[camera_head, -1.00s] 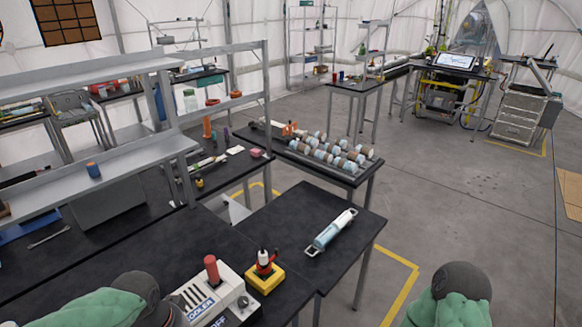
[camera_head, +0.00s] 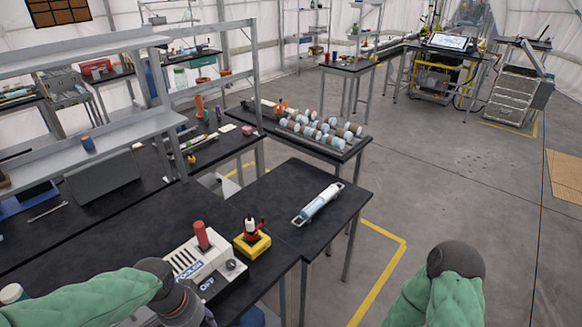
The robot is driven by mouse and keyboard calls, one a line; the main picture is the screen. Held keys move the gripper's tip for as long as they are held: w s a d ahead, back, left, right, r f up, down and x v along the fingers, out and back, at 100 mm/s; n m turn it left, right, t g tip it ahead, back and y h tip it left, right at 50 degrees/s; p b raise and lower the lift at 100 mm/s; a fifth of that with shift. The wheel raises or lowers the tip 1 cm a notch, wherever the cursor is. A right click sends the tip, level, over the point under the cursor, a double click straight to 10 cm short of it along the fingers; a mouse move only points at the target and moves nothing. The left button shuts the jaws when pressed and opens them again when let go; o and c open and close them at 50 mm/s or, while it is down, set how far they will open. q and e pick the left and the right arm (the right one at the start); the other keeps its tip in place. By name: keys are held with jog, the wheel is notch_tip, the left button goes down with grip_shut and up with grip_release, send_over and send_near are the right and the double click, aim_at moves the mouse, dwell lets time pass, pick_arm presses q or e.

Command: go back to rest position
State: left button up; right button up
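My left arm (camera_head: 100,298), in a green padded sleeve, comes in from the lower left over the front of the black table, close to a white box-shaped device. My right arm (camera_head: 445,290), also green-sleeved with a dark grey joint, is at the lower right over open floor, to the right of the table. Neither gripper's fingers show in this view, so whether they hold anything is hidden.
The white device (camera_head: 208,262) with a red knob stands beside a yellow-based red item (camera_head: 252,240). A white-and-blue cylinder in a frame (camera_head: 318,204) lies on the black table (camera_head: 285,190). Metal shelves (camera_head: 120,140) stand at left. Floor at right (camera_head: 480,190) is clear.

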pick_arm(q)
jog(key=s+d+f+n, duration=0.2)
jog(key=d+f, duration=0.1)
jog(key=f, duration=0.7)
jog(key=s+d+f+n+h+b, duration=0.1)
jog(key=d+f+n, duration=0.2)
jog(key=f, duration=0.8)
jog(key=s+d+f+n+h, duration=0.1)
jog(key=d+f, duration=0.4)
jog(key=f, duration=0.6)
jog(key=shift+s+f+n+g, duration=0.3)
jog(key=shift+s+n, duration=0.5)
jog(key=shift+n, duration=0.2)
jog(key=shift+a+r, duration=0.1)
jog(key=shift+r, duration=0.05)
